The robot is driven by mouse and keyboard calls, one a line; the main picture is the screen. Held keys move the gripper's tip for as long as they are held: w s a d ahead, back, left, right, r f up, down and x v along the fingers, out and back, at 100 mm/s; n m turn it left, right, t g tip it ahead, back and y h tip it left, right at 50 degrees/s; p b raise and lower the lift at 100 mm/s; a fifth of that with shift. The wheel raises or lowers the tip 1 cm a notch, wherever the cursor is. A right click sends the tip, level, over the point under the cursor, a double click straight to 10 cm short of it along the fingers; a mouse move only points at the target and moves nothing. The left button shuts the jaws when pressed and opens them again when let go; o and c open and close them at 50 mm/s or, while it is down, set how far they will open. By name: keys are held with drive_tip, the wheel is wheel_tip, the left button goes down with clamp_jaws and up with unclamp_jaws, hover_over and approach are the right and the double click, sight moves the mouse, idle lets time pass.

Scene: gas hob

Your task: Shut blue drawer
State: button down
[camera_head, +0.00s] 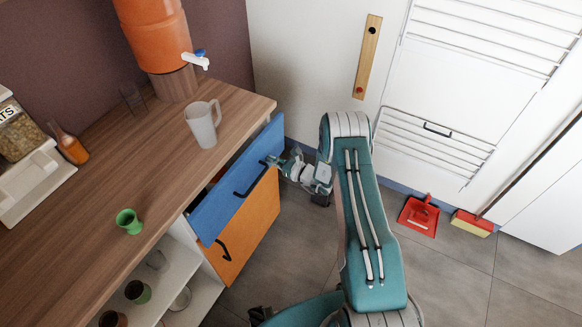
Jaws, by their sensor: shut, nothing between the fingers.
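The blue drawer (215,207) is under the wooden counter, at its right end. Its front stands out from the cabinet, with a dark gap behind its top edge, so it is partly open. It has a black handle (251,181). My gripper (272,161) is shut and empty at the right part of the blue front, close to the handle's upper end. I cannot tell whether the fingertips touch the drawer. My teal arm reaches up from the bottom right of the picture.
An orange drawer (262,216) with a black handle is below the blue one. A clear pitcher (202,124) and a green cup (129,221) stand on the counter (95,170). A red dustpan (419,214) lies on the floor at right. Floor beside the drawers is clear.

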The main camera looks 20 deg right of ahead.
sight(263, 155)
drive_tip(key=x, duration=0.3)
drive_tip(key=shift+w+a, duration=0.15)
drive_tip(key=shift+a, duration=0.3)
drive_tip(key=shift+w+d+r, duration=0.1)
drive_tip(key=shift+w+d, duration=0.15)
drive_tip(key=shift+w, duration=0.1)
drive_tip(key=shift+a+r, duration=0.1)
drive_tip(key=shift+a, duration=0.15)
drive_tip(key=shift+d, duration=0.1)
drive_tip(key=shift+s+d, duration=0.15)
drive_tip(key=shift+d, duration=0.1)
drive_tip(key=v, duration=1.4)
drive_tip(key=shift+f, duration=0.25)
drive_tip(key=shift+a, duration=0.2)
